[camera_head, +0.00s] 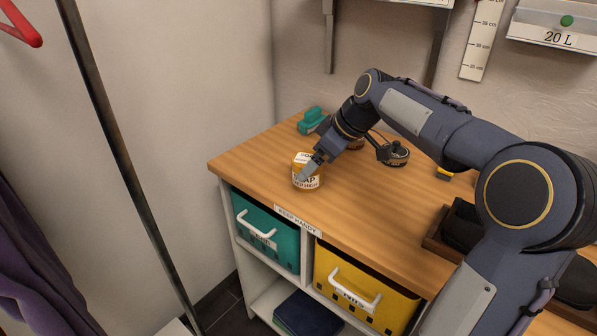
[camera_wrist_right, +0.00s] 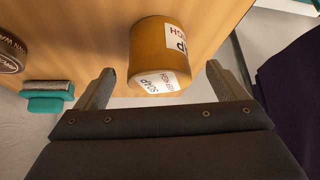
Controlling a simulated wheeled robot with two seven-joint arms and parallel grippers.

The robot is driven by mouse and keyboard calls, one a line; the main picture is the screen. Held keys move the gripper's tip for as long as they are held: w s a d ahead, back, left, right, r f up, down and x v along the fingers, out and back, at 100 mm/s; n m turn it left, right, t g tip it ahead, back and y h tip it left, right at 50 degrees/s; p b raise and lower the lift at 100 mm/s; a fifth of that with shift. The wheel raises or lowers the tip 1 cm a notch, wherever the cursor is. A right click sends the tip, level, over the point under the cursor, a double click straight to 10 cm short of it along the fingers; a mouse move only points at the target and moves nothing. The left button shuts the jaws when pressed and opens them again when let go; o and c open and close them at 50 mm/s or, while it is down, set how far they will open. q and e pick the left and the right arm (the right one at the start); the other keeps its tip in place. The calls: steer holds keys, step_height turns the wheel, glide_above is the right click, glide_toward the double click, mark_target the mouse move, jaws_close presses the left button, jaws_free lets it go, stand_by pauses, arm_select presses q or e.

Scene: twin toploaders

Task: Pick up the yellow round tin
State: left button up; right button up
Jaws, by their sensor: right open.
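The yellow round tin (camera_head: 307,180) with a white soap label stands on the wooden counter near its left end in the head view. In the right wrist view the tin (camera_wrist_right: 150,50) is ahead of and between the two fingers. My right gripper (camera_head: 312,167) is at the tin, partly covering it in the head view. The right gripper (camera_wrist_right: 155,85) is open, with one finger to each side of the tin; I cannot tell whether either touches it. My left gripper is not in view.
A teal brush-like object (camera_head: 311,121) lies behind the tin. A dark round tin (camera_head: 394,154) stands to the right on the counter (camera_head: 250,160). A dark tray (camera_head: 437,240) is farther right. Teal (camera_head: 265,232) and yellow (camera_head: 360,290) bins sit below the counter.

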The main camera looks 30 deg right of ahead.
steer(key=x, duration=0.5)
steer(key=shift+w+a+b, duration=0.2)
steer(key=shift+w+b, duration=0.2)
steer(key=c, duration=1.4)
